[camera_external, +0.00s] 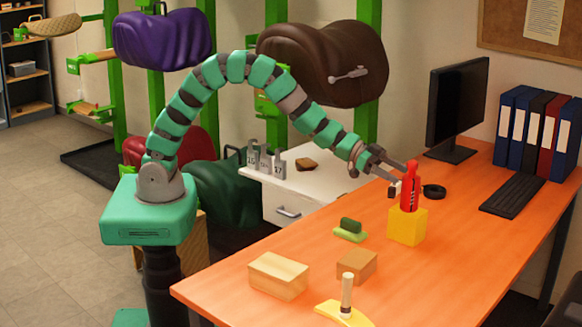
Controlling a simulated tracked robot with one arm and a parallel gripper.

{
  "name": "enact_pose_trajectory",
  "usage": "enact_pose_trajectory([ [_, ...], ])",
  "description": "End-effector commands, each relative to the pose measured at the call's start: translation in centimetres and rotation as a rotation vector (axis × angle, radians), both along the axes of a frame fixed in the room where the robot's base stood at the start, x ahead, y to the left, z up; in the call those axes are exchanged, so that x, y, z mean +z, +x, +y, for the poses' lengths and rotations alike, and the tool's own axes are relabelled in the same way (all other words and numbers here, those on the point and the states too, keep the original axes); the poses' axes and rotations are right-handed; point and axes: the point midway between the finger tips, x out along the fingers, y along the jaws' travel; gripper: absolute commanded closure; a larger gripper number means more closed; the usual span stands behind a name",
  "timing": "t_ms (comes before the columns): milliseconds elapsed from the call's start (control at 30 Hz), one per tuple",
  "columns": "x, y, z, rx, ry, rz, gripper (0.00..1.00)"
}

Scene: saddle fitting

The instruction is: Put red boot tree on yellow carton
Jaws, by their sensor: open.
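The red boot tree (410,188) stands upright on top of the yellow carton (407,228) on the orange desk. My gripper (392,170) is open, just to the left of the boot tree's upper part. Its fingers point toward the boot tree. I see a small gap and cannot tell whether a fingertip touches it. The carton's top is partly hidden by the boot tree's base.
A black ring (434,191) lies behind the carton. A green brush (350,230), a brown block (357,266), a pale wooden block (278,275) and a yellow-based tool (346,300) lie nearer. The monitor (457,105) and keyboard (512,196) stand beyond. The desk's right front is clear.

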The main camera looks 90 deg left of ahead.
Motion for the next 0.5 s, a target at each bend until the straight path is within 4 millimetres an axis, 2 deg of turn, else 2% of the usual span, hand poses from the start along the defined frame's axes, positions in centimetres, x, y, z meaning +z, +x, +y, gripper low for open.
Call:
enact_pose_trajectory([
  [100,0.7,-1.4,1.0,0.003,0.0,0.0,0.29],
  [300,1.2,-3.0,2.0,0.001,0.001,0.002,0.29],
  [500,1.5,-3.6,2.3,0.0,-0.001,-0.001,0.29],
])
